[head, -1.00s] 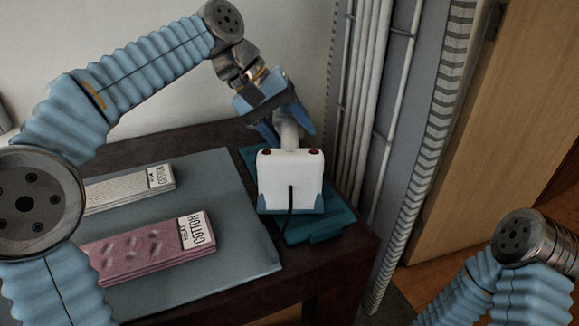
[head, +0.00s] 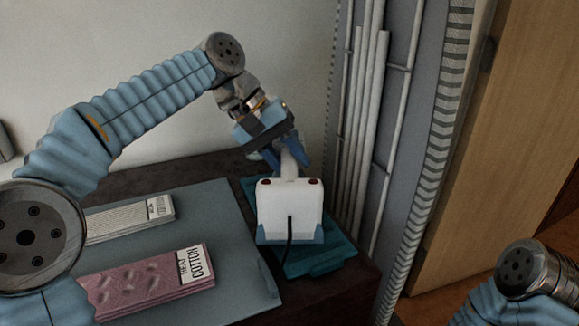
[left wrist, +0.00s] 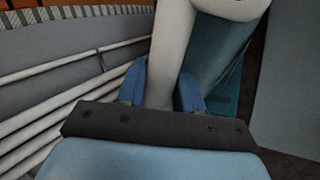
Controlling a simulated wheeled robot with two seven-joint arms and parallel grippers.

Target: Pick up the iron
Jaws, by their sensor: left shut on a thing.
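The iron (head: 289,214) is white with blue lower corners, two red dots on top and a dark cord at its near end. In the head view it is at or just above the teal rest (head: 318,262) at the table's right end; I cannot tell whether they touch. My left gripper (head: 287,160) is shut on the iron's white handle, which also shows between the blue fingers in the left wrist view (left wrist: 170,60). My right gripper is out of view; only part of my right arm shows at the lower right.
A grey-blue mat (head: 225,225) covers much of the dark table (head: 330,290). On it lie a pink folded cloth labelled COTTON (head: 150,283) and a pale folded cloth (head: 130,220). A grey rack with white bars (head: 375,120) stands close on the right, beside a wooden door (head: 490,150).

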